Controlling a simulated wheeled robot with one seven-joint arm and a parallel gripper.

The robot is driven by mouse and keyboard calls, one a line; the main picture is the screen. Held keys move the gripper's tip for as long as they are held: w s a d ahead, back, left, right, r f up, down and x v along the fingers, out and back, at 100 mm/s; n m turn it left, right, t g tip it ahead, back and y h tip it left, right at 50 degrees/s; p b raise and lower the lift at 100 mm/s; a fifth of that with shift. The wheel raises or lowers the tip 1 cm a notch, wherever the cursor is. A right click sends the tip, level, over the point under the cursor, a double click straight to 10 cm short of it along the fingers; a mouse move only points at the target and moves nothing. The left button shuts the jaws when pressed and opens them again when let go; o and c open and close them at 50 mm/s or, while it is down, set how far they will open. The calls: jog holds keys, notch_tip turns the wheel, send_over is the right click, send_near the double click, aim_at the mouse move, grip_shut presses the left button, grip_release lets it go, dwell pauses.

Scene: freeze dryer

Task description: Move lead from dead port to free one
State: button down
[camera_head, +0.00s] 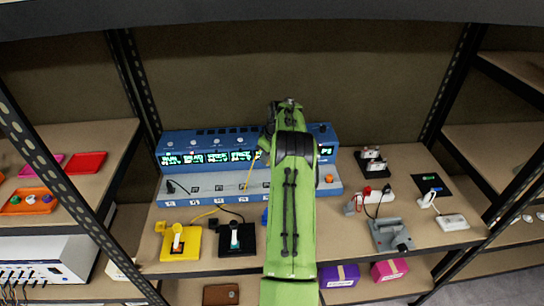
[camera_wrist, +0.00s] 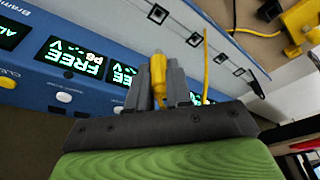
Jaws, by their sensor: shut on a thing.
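My gripper (camera_wrist: 159,88) is shut on a yellow plug (camera_wrist: 158,72), held upright between the fingers in the wrist view. In the head view my green arm hides most of the gripper, which is near the blue panel. A yellow lead (camera_head: 248,178) runs there and also shows in the wrist view (camera_wrist: 205,62). The blue unit (camera_head: 180,142) has lit displays that seem to read RUN, DEAD, FREE and FREE from the left. The pale ledge below it (camera_head: 205,187) carries dark square ports (camera_wrist: 194,40). A black plug (camera_head: 171,187) stands at the leftmost port.
A yellow block (camera_head: 170,250) and a black block (camera_head: 237,250) stand at the shelf's front left, with cables. Dark posts (camera_head: 75,205) frame both sides.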

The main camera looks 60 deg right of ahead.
jog(key=shift+w+a, duration=0.3)
jog(key=shift+w, duration=0.05)
jog(key=shift+s+d+f+b, duration=0.1)
jog(key=shift+f+b, duration=0.15)
jog(key=shift+f, duration=0.15)
jog(key=shift+s+d+f+b, duration=0.1)
jog(key=shift+f+b, duration=0.15)
jog(key=shift+f, duration=0.15)
jog(key=shift+b+x, duration=0.55)
jog(key=shift+x, duration=0.45)
jog(key=shift+s+a, duration=0.1)
jog(key=shift+s, duration=0.1)
